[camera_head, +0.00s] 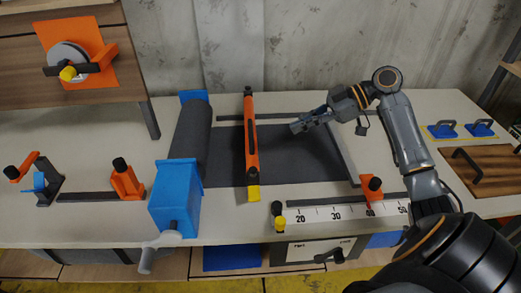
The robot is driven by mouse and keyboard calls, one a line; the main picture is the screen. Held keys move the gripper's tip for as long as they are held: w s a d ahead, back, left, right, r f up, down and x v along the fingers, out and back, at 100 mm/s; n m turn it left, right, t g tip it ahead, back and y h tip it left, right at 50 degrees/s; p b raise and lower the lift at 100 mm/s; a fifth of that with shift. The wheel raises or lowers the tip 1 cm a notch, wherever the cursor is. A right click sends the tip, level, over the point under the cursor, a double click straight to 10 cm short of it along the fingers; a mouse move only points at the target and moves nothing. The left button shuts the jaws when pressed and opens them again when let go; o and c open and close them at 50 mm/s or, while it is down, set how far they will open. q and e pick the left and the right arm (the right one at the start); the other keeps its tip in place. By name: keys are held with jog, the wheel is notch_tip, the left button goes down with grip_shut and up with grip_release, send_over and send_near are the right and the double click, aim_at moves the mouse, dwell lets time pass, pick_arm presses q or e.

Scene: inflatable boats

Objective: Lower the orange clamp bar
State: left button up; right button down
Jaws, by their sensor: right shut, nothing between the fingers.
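The orange clamp bar (251,150) runs from back to front across the dark grey sheet (300,158) at the middle of the bench. It has a dark slot along its top, a black knob at its far end and a yellow block at its near end. Whether it touches the sheet is hard to tell. My right gripper (296,127) is shut and empty, just right of the bar's upper half, pointing left. It appears apart from the bar. My left gripper is not in view.
A dark roll (193,135) with a blue crank housing (175,198) stands left of the bar. A number scale (335,214) with an orange stop (371,190) lies at the front right. Orange fixtures (126,180) stand at left. A wooden board (485,180) lies at right.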

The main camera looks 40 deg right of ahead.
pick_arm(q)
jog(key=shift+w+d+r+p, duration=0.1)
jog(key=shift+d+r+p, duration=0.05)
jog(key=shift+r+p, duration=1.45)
pick_arm(e)
jog(key=d+f+x, duration=0.1)
jog(key=f+x, duration=0.1)
jog(key=x, duration=1.1)
jog(key=shift+s+f, duration=0.3)
jog(key=shift+f, duration=0.05)
jog(key=shift+d, duration=0.15)
notch_tip(320, 180, down, 8)
jog(key=b, duration=0.6)
jog(key=shift+r, duration=0.1)
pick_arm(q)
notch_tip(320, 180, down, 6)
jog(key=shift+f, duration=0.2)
pick_arm(e)
jog(key=shift+s+r, duration=0.1)
jog(key=shift+s, duration=0.05)
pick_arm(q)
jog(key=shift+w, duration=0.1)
